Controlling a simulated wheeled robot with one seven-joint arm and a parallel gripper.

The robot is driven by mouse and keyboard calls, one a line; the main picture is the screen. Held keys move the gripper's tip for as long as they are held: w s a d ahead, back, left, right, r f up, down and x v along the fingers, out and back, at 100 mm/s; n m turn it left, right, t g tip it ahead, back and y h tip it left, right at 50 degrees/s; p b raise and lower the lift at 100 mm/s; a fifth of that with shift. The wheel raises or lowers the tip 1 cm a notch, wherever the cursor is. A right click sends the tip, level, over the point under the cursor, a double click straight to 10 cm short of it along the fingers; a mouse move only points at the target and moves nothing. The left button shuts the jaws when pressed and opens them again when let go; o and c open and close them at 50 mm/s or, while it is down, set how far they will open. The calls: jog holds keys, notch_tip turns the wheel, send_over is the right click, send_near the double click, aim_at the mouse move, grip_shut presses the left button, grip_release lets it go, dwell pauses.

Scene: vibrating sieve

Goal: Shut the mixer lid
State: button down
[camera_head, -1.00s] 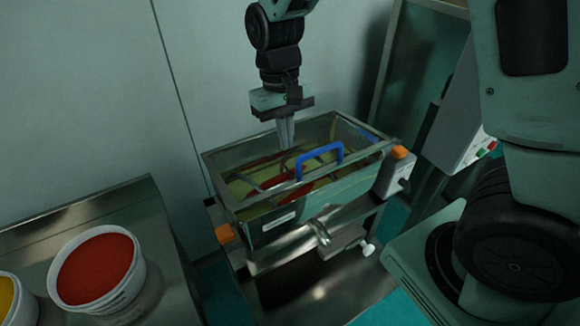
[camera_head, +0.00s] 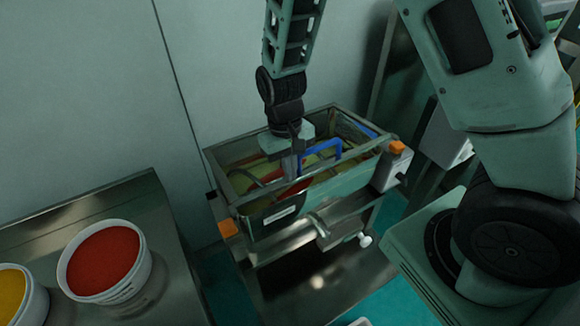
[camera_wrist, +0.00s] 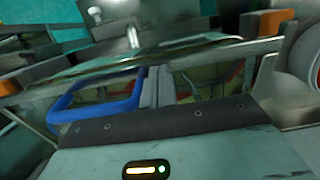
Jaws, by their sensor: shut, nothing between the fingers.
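The mixer (camera_head: 268,230) is a rectangular metal box with orange corner pieces, standing in the middle of the head view. Its lid appears as a clear panel in a metal frame with a blue handle (camera_head: 325,150); I cannot tell its exact angle. Yellow and red contents show inside. My gripper (camera_head: 291,172) points down over the mixer, just left of the blue handle, its fingers together and empty. In the wrist view the fingers (camera_wrist: 157,88) are beside the blue handle (camera_wrist: 90,103). Whether they touch the handle or frame is unclear.
A steel table (camera_head: 160,235) at left holds a white bucket of red material (camera_head: 103,264) and one of yellow (camera_head: 12,292). A wall stands close behind the mixer. A valve (camera_head: 318,226) sticks out at its front.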

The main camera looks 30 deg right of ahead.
jog(key=f+b, duration=0.1)
jog(key=f, duration=0.1)
jog(key=s+f+b, duration=0.1)
jog(key=f+b, duration=0.1)
jog(key=f, duration=0.1)
jog(key=shift+s, duration=0.2)
jog(key=r+p, duration=0.2)
jog(key=r, duration=0.1)
jog(key=r+p, duration=0.2)
jog(key=shift+w+r, duration=0.25)
jog(key=shift+r+b, duration=0.3)
jog(key=shift+b, duration=0.25)
notch_tip(320, 180, up, 9)
jog(key=b, duration=0.2)
jog(key=s+a+f+n+t+b, duration=0.1)
jog(key=s+a+n+b, duration=0.2)
jog(key=s, duration=0.6)
jog(key=s+a+f+n+b, duration=0.1)
jog(key=s+a+n+b, duration=0.2)
jog(key=s+a, duration=0.3)
jog(key=s+n, duration=0.1)
jog(key=s, duration=0.2)
jog(key=shift+s+a+t+y, duration=0.2)
jog(key=shift+s+t+y, duration=0.1)
jog(key=shift+t, duration=0.1)
